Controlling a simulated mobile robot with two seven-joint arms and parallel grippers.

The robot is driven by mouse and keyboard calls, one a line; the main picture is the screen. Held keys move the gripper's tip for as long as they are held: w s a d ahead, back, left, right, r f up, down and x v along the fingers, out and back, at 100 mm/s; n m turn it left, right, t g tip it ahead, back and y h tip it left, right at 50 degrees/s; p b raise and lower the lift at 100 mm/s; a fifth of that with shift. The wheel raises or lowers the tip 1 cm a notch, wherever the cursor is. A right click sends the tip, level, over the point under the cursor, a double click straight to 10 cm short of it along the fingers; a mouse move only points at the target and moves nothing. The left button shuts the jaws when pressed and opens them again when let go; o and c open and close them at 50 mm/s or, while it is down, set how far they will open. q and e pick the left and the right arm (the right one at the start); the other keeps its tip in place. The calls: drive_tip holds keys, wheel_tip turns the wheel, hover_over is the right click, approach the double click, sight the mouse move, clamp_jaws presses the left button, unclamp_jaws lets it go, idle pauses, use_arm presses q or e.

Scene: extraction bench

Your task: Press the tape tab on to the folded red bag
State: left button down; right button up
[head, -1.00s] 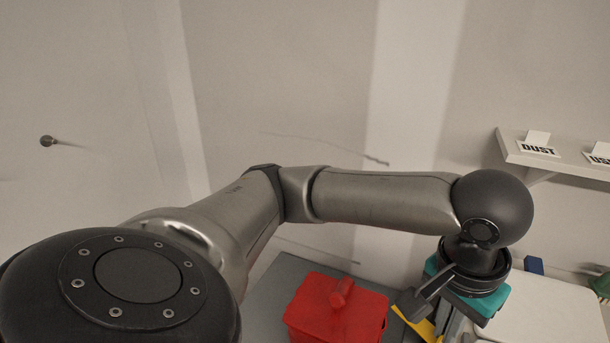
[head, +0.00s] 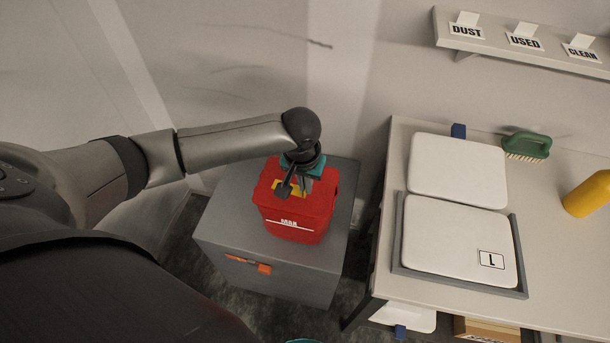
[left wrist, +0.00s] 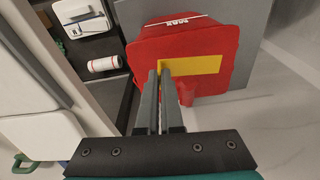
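The red bag (head: 300,222) stands upright on a grey cabinet, with white lettering on its front. It also shows in the left wrist view (left wrist: 205,38). The yellow tape tab (head: 281,186) lies across the bag's top; in the left wrist view the tab (left wrist: 200,66) reaches right from my fingertips. My left gripper (head: 293,193) is over the bag's top, pointing down, its fingers (left wrist: 165,70) closed together at the tab's left end. I cannot tell whether the tab touches the bag all along. My right gripper is in neither view.
The grey cabinet (head: 262,285) has an orange mark on its front. Right of it, across a gap, a bench (head: 375,270) carries white pads (head: 455,235), a green brush (head: 527,146) and a yellow bottle (head: 590,194). A labelled shelf (head: 520,45) is on the wall.

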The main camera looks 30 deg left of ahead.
use_arm(q)
drive_tip(key=shift+f, duration=0.1)
drive_tip(key=shift+s+p, duration=0.1)
drive_tip(key=shift+p, duration=0.65)
drive_tip(key=b, duration=0.3)
hover_over(306, 208)
drive_tip(key=shift+s+f, duration=0.15)
drive_tip(key=shift+f, duration=1.35)
drive_tip(key=shift+s+f, duration=0.15)
drive_tip(key=shift+f, duration=1.35)
drive_tip(key=shift+f, duration=0.55)
drive_tip(key=shift+s+d+f, duration=0.1)
drive_tip(key=shift+s+f, duration=0.05)
drive_tip(key=c, duration=1)
unclamp_jaws()
drive_tip(key=shift+p, duration=0.3)
